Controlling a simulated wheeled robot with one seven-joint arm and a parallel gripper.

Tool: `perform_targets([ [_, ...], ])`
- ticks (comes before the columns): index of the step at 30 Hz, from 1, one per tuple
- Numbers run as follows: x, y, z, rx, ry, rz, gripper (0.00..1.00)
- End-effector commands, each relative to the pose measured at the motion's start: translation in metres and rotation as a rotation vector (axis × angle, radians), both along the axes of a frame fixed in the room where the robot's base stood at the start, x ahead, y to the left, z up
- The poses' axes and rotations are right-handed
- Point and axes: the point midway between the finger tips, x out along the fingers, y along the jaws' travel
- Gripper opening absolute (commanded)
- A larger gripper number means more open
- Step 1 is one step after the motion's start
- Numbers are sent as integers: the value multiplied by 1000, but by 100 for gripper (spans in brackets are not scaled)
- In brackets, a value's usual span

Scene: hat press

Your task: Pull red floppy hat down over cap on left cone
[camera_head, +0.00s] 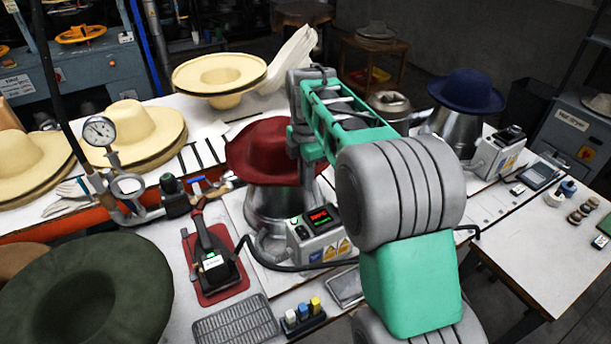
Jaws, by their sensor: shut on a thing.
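The red floppy hat (262,150) sits over the top of the left metal cone (268,207), its brim drooping around the cone's upper part. The cap under it is hidden. My gripper (298,143) reaches the right side of the hat's brim and is shut on it; the fingertips are mostly hidden behind my green and grey arm. On the right, a blue hat (466,90) sits on a second metal cone (455,128).
A control box (319,236) with a red display stands just in front of the left cone. An iron (213,258) rests on a red mat. Cream hats (140,133) lie at the left, and a dark green hat (88,295) is at the front left. A pressure gauge (100,131) stands near them.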

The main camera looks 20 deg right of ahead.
Motion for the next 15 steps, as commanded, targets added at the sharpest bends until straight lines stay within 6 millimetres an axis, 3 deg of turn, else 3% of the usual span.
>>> perform_targets([
  [8,0,0,1,0,-1,0,0],
  [9,0,0,1,0,-1,0,13],
  [15,0,0,1,0,-1,0,30],
])
